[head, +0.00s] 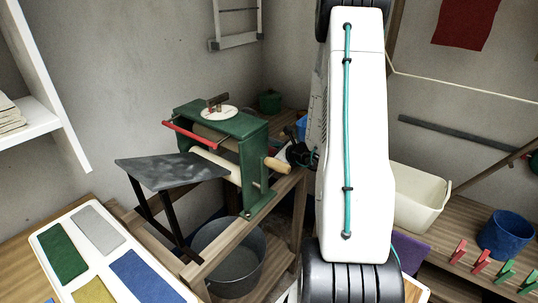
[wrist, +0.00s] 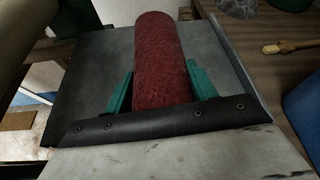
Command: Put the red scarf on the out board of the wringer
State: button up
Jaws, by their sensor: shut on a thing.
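The red scarf (wrist: 162,60), rolled into a cylinder, is between the green fingers of my gripper (wrist: 160,88) in the wrist view. My gripper is shut on it. A grey board (wrist: 85,75) lies beneath; I cannot tell whether the scarf touches it, or which of the wringer's boards this is. In the head view the green wringer (head: 255,165) stands at centre with a red bar and pale rollers. A grey sloping board (head: 172,171) on dark legs is at its left, bare. My arm hides the scarf and fingertips there.
A metal tub (head: 235,265) stands below the wringer. A white tray with coloured cloths (head: 100,245) is at front left. At right are a cream basin (head: 412,200), a blue bucket (head: 507,233) and several pegs. A brush (wrist: 290,46) lies at right in the wrist view.

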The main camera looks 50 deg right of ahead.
jog(key=shift+f, duration=0.2)
jog(key=o, duration=1.1)
jog(key=shift+r, duration=0.1)
jog(key=v, duration=1.2)
